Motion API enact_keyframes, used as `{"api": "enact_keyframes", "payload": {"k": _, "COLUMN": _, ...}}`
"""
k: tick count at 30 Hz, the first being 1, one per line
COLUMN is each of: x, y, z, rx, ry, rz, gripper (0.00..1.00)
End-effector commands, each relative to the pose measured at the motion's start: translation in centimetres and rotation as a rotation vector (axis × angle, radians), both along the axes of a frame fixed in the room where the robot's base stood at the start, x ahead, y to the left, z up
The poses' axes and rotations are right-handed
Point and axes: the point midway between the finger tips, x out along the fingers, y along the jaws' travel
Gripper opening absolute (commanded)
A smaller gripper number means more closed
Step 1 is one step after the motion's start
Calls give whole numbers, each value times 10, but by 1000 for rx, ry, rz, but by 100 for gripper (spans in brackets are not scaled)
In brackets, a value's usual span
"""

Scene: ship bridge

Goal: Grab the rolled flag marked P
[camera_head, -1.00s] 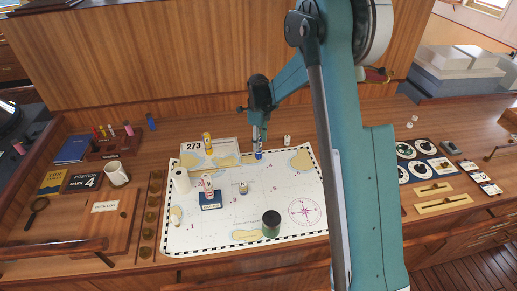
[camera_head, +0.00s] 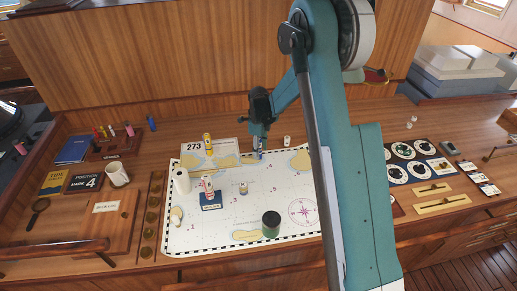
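A small rolled flag (camera_head: 257,149), blue with some white, stands on the chart near its far edge. My gripper (camera_head: 258,141) points down over it, with the fingertips at or around its top. The view is too small to show whether the fingers are open or shut on it. Other small rolls stand nearby: a yellow one (camera_head: 207,144), a red and white one (camera_head: 207,185) on a blue stand, and a white one (camera_head: 287,140) to the right. No letter P is legible on any of them.
The chart (camera_head: 280,215) bears a dark green can (camera_head: 271,225), a white roll (camera_head: 181,181) and a small pale piece (camera_head: 243,188). A mug (camera_head: 117,174) and a rack of small rolls (camera_head: 115,146) stand left. My arm hides the chart's right side.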

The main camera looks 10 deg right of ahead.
Motion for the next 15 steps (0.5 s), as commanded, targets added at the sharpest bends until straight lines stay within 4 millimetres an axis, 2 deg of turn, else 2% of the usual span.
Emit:
{"api": "enact_keyframes", "payload": {"k": 4, "x": 0, "y": 0, "z": -7, "rx": 0, "ry": 0, "rz": 0, "gripper": 40}}
{"api": "enact_keyframes", "payload": {"k": 15, "x": 0, "y": 0, "z": -8, "rx": 0, "ry": 0, "rz": 0, "gripper": 40}}
